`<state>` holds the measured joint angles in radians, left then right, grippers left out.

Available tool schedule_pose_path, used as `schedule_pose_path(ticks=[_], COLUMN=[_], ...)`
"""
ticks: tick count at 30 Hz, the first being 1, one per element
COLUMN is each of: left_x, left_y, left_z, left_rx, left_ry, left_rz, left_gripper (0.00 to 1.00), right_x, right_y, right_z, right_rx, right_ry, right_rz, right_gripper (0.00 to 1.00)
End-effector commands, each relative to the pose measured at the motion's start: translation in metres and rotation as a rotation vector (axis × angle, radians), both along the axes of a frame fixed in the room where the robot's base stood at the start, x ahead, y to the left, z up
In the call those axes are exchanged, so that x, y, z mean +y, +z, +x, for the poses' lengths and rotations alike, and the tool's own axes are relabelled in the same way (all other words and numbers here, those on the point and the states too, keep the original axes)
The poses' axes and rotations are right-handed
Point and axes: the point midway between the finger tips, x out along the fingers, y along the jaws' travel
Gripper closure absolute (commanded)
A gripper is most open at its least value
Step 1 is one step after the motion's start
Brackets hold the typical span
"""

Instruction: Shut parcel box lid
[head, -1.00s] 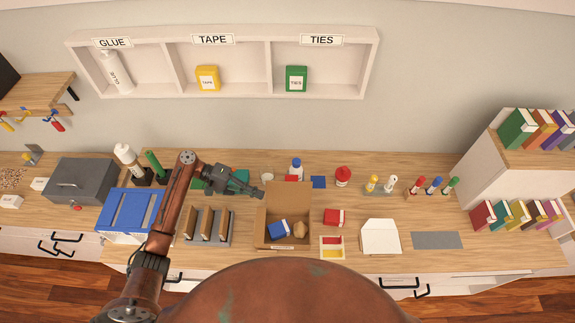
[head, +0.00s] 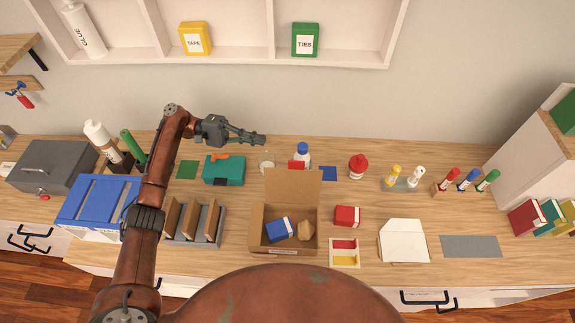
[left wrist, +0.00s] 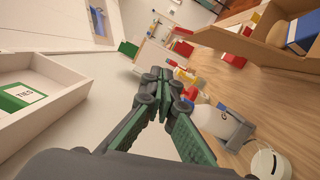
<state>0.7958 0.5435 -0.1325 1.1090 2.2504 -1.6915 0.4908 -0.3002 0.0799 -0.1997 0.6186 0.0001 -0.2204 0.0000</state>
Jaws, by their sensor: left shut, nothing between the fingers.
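The parcel box (head: 256,236) is a brown cardboard box on the desk with its lid (head: 292,189) standing up at the back edge. A blue box (head: 279,230) and a tan lumpy item (head: 306,230) lie inside it. In the left wrist view part of the parcel box (left wrist: 232,42) shows at the upper right, with the blue item in it. My left gripper (head: 262,139) is shut and empty, above the back of the desk, behind and left of the raised lid and apart from it. Its closed fingers show in the left wrist view (left wrist: 163,80). My right gripper is not in view.
Behind the lid stand a white bottle with a blue cap (head: 302,153) and a jar (head: 266,163). A teal case (head: 223,170) and a file rack (head: 209,240) are to the left. A red box (head: 347,216) and a small tray (head: 344,262) are close on the right.

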Motion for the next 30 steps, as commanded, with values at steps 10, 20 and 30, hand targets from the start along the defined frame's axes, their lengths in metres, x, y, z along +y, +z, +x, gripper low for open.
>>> schedule_pose_path(ticks=[10, 20, 30], left_x=[-0.008, -0.064, -0.096], left_y=[-0.028, -0.022, -0.016], left_z=[0.000, -0.015, -0.046], left_rx=[0.006, 0.005, 0.007], left_ry=[-0.003, -0.003, 0.001], left_rz=[0.001, 0.001, 0.003], left_gripper=[1.00, 1.00, 1.00], right_x=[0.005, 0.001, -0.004], right_y=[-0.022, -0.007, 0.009], right_z=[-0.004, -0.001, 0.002], right_rx=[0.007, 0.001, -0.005], right_ry=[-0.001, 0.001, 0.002], right_rz=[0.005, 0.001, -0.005], right_gripper=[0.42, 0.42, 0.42])
